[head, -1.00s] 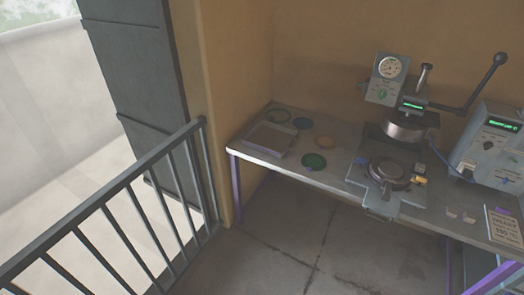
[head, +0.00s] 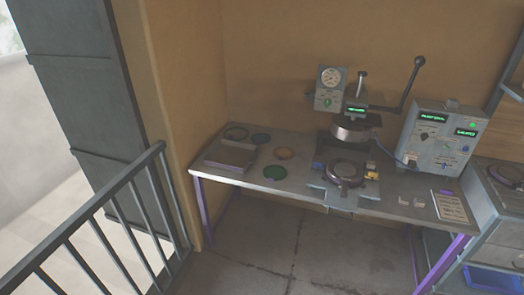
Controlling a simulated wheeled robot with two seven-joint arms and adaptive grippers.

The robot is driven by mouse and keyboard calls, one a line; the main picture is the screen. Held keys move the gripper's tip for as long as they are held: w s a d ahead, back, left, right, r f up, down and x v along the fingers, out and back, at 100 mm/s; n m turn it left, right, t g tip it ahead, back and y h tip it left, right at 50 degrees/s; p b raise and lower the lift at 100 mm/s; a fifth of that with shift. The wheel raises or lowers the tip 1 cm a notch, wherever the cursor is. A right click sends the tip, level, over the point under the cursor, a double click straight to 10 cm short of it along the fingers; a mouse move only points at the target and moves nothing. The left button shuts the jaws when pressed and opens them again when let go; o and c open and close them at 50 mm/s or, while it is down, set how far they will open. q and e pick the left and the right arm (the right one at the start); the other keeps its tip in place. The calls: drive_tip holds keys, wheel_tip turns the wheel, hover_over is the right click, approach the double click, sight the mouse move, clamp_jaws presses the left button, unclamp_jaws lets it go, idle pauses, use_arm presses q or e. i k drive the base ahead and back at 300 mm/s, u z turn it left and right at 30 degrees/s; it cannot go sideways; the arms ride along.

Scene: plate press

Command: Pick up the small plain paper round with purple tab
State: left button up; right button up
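No small plain paper round with a purple tab can be made out in the head view. Neither of my grippers is in view.
A control box (head: 443,135) with green displays stands right of the press. A printed card (head: 450,206) and small white blocks lie at the front right. A metal railing (head: 110,210) is at the left. Grey floor (head: 270,240) is open before the bench.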

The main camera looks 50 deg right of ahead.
sight(282, 153)
drive_tip(key=i, duration=0.95)
drive_tip(key=z, duration=0.9)
drive_tip(key=i, duration=0.7)
drive_tip(key=z, duration=0.85)
